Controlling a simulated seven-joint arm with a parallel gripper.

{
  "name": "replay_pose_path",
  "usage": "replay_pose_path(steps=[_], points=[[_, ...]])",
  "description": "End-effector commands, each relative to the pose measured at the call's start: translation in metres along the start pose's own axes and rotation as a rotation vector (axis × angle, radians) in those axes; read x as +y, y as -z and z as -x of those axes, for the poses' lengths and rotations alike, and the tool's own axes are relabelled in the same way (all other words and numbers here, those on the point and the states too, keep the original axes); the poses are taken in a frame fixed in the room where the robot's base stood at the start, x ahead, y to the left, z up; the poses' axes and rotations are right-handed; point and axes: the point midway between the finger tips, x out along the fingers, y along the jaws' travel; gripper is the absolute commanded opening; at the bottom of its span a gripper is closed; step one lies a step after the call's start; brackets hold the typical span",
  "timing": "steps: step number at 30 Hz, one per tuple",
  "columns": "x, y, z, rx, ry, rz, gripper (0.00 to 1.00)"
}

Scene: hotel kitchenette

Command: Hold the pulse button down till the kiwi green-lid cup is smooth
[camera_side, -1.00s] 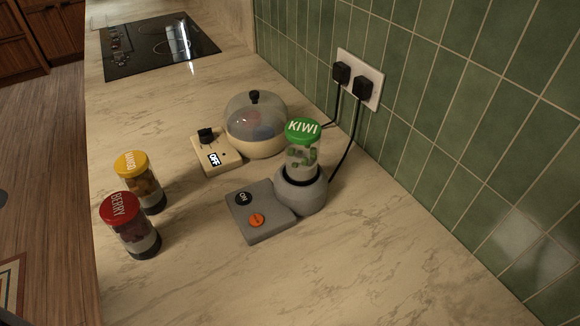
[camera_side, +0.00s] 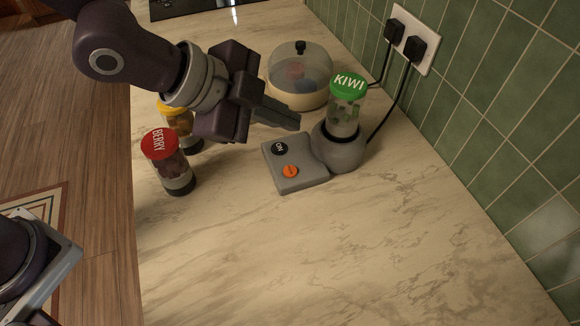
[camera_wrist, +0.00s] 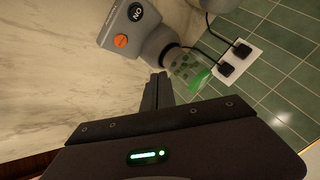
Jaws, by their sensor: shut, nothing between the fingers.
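The kiwi cup (camera_side: 345,112) with its green lid stands upright on the round grey blender base (camera_side: 338,150). Pale and green pieces show through its clear wall. The grey control box (camera_side: 305,182) beside it carries a black ON button (camera_side: 279,148) and an orange button (camera_side: 291,171). My gripper (camera_side: 296,121) is shut and empty, above and behind the control box, touching neither button. In the wrist view the fingertips (camera_wrist: 158,78) point toward the base and the cup (camera_wrist: 190,70); the orange button (camera_wrist: 121,41) and ON button (camera_wrist: 135,12) are at the upper left.
The red-lid berry cup (camera_side: 168,162) and yellow-lid cup (camera_side: 181,125) stand at left, the yellow one partly behind my arm. A domed cooker (camera_side: 298,88) stands behind. Cords run to the wall outlet (camera_side: 413,40). The counter in front (camera_side: 330,255) is clear.

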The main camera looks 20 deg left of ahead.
Motion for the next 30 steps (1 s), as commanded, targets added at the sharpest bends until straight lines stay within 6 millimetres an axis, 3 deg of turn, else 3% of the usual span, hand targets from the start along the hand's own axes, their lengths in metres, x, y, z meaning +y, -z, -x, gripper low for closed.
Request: replay_pose_path(steps=[10, 24, 30], points=[[0.003, -0.003, -0.004, -0.002, -0.003, 0.004, 0.0], [0.036, -0.037, -0.049, -0.005, -0.002, 0.005, 0.0], [0.043, -0.044, -0.059, -0.003, 0.0, 0.004, 0.0]])
